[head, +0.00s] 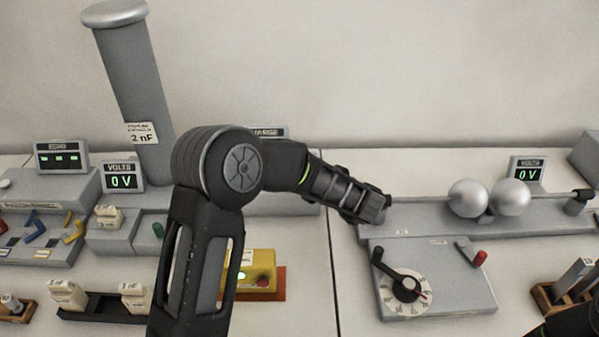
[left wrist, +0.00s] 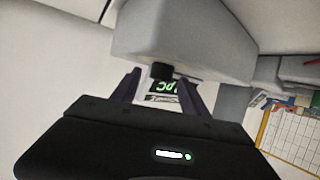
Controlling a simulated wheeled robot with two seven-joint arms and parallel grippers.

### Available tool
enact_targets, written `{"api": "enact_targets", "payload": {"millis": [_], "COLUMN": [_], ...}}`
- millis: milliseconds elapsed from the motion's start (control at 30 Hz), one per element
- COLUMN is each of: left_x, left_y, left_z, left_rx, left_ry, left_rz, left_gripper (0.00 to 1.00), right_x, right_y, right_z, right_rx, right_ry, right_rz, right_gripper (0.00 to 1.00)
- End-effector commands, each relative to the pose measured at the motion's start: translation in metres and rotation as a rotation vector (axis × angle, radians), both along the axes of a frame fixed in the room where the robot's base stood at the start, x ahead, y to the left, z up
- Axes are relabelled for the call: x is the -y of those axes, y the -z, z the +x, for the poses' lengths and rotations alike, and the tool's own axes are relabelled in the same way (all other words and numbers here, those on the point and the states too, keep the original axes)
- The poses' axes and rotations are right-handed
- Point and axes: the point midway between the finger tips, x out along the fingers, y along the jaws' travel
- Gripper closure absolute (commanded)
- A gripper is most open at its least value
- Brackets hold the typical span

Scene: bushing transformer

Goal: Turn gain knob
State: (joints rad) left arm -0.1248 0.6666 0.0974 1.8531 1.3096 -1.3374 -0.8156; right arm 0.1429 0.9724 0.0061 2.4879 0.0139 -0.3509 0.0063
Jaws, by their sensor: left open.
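In the left wrist view, a small black knob (left wrist: 161,71) sticks out from a grey box (left wrist: 185,35), beside a dark panel with green characters (left wrist: 160,87). No label marks it as the gain knob. My left gripper (left wrist: 160,92) is open, its two dark fingers on either side of the panel and knob; I cannot tell whether they touch anything. In the head view my left arm reaches right across the middle, and its fingers cannot be made out. A black dial knob (head: 405,288) with a lever sits on a grey control box (head: 450,290). My right gripper cannot be made out.
A tall grey cylinder (head: 140,95) marked 2 nF stands back left. Two metal spheres (head: 489,198) sit on a grey rail at right. VOLTS displays (head: 123,178) read 0 V. A yellow box (head: 260,268) lies beside my arm. White table shows between them.

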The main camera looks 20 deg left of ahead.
Motion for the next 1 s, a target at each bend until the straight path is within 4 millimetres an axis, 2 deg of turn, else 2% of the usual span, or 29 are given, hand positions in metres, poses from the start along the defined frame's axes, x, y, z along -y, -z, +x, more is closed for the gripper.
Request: {"api": "enact_targets", "payload": {"millis": [200, 333, 1000], "left_x": [0.030, 0.040, 0.044], "left_y": [-0.013, -0.019, -0.021], "left_z": [-0.019, -0.027, -0.029], "left_rx": [0.003, 0.002, 0.000], "left_ry": [0.003, 0.003, 0.000], "left_rz": [0.000, 0.001, 0.000], "left_gripper": [0.48, 0.48, 0.48], "right_x": [-0.001, -0.001, -0.001], "right_y": [0.010, 0.012, 0.011], "right_z": [0.000, 0.000, 0.001], "right_rx": [0.003, 0.004, 0.005], "right_ry": [-0.001, -0.001, -0.001], "right_rz": [0.003, 0.003, 0.003], "right_gripper": [1.00, 1.00, 1.00]}}
